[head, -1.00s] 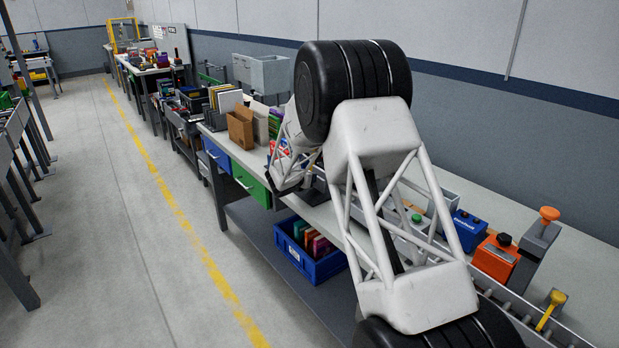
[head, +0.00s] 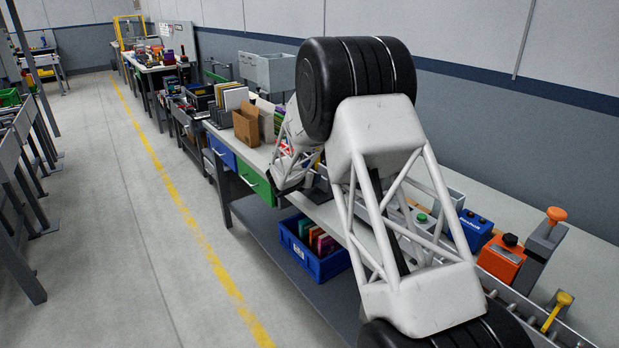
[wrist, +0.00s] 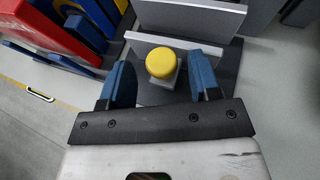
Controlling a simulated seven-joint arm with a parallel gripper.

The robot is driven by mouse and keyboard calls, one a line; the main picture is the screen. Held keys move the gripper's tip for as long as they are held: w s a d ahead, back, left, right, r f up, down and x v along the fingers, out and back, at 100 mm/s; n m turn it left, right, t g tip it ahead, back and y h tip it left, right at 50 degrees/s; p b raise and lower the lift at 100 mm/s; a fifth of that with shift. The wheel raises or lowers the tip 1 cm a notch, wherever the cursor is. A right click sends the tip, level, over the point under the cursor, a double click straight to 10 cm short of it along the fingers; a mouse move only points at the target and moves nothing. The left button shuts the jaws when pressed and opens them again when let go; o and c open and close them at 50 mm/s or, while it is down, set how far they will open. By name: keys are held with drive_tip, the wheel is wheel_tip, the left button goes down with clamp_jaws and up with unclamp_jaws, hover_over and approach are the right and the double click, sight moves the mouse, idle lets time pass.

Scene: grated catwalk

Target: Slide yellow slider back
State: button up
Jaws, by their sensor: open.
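The yellow slider (wrist: 161,64) shows in the wrist view as a round yellow knob on a light grey stem, above a dark plate. My gripper (wrist: 161,76) is open, with a blue finger on each side of the knob. Gaps show between the knob and both fingers, so it is not gripped. How deep the fingertips reach beside it is hard to tell.
A grey upright plate (wrist: 190,18) stands just beyond the knob. Red (wrist: 45,38) and blue items lie at the upper left of the wrist view. The aisle is clear.

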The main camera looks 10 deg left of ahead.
drive_tip(key=shift+s, duration=0.15)
drive_tip(key=v, duration=0.7)
drive_tip(key=shift+s+a, duration=0.15)
drive_tip(key=shift+s, duration=0.05)
drive_tip(key=shift+r, duration=0.15)
